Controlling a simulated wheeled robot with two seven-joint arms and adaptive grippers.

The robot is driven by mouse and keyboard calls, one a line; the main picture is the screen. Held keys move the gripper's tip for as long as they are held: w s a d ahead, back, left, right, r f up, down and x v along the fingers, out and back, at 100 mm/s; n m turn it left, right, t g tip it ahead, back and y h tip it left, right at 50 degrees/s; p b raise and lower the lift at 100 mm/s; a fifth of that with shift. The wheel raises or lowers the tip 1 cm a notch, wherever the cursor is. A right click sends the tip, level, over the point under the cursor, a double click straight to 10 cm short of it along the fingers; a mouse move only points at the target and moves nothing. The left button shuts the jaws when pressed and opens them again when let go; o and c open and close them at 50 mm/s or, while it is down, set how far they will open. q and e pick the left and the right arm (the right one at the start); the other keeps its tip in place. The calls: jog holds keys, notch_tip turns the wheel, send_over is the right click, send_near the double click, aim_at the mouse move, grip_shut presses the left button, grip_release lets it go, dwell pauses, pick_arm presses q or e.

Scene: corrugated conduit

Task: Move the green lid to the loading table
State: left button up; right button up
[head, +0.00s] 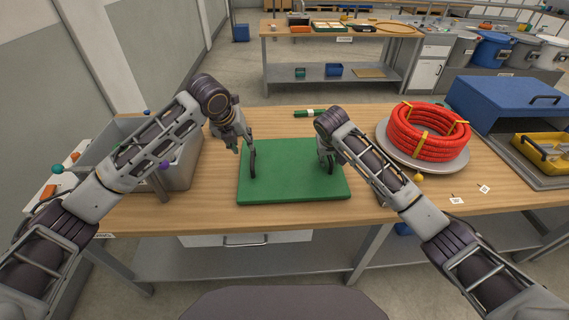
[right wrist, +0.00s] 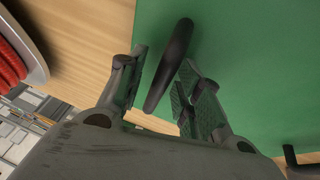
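The green lid (head: 293,180) lies flat on the wooden table in front of me. It has a dark handle at its left side (head: 252,163) and one at its right side, seen in the right wrist view (right wrist: 170,65). My left gripper (head: 244,146) is just above the left handle; its finger gap is too small to judge. My right gripper (head: 326,160) is over the right handle. In the right wrist view its fingers (right wrist: 163,90) are apart, with the handle between them and a gap visible on the left. Which table is the loading table cannot be read.
A grey bin (head: 180,165) stands left of the lid. A red conduit coil (head: 428,130) sits on a round plate at right, near a blue case (head: 515,95). A green tube (head: 308,113) lies behind the lid. Another table (head: 385,29) with trays stands across the aisle.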

jog(key=shift+r, duration=0.15)
jog(key=v, duration=1.1)
jog(key=shift+s+r, duration=0.2)
jog(key=shift+r, duration=0.1)
jog(key=shift+a, duration=0.1)
jog(key=shift+f, duration=0.1)
